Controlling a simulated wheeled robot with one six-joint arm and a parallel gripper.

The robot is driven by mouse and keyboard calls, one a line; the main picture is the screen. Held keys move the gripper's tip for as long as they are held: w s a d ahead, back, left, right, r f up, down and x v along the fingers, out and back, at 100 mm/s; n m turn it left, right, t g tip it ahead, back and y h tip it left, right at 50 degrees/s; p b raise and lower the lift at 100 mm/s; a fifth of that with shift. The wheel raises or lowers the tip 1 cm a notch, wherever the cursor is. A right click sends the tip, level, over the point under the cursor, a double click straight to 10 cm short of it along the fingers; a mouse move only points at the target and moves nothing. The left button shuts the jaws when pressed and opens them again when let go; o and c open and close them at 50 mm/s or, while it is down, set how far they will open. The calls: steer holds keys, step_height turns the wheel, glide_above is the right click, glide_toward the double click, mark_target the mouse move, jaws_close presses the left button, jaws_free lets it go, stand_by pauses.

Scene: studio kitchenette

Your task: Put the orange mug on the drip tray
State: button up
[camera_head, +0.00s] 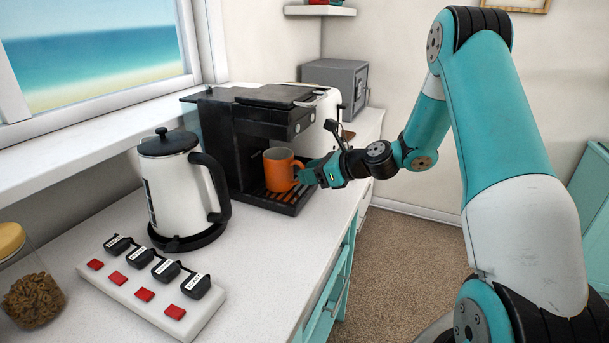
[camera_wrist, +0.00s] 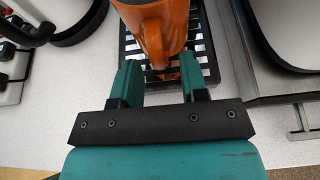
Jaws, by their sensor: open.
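The orange mug (camera_head: 279,170) stands upright on the black drip tray (camera_head: 284,205) of the coffee machine, under its brew head. In the wrist view the mug (camera_wrist: 150,18) is at the top, with its handle pointing toward my gripper, and the slatted drip tray (camera_wrist: 203,62) shows beneath it. My gripper (camera_head: 306,174) is at the mug's right, by its handle. In the wrist view my gripper (camera_wrist: 160,80) is open, with its fingers on either side of the handle's end. I cannot tell whether a finger touches the handle.
The black coffee machine (camera_head: 222,130) stands behind the tray. A white kettle (camera_head: 175,190) is to the left, with a switched power strip (camera_head: 150,290) and a cereal jar (camera_head: 32,290) in front. A grey safe (camera_head: 338,85) is behind. The counter's edge is near the tray's right.

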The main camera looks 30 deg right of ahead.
steer(key=v, duration=0.9)
steer(key=s+a+r+n+g, duration=0.2)
steer(key=s+a+n+g, duration=0.25)
steer(key=a+n, duration=0.6)
steer(key=s+a+r+n+g, duration=0.3)
steer(key=s+a+n+g, duration=0.15)
steer(key=a+n, duration=0.55)
steer(key=s+a+n+g+h, duration=0.1)
steer(key=s+a+n, duration=0.2)
steer(key=s+n, duration=0.5)
steer(key=s+a+r+n+g+h, duration=0.1)
steer(key=s+a+n+h, duration=0.1)
steer(key=s+n, duration=0.6)
steer(key=shift+s+a+r+b, duration=0.25)
steer(key=shift+s+a+b, duration=0.15)
steer(key=shift+a, duration=0.5)
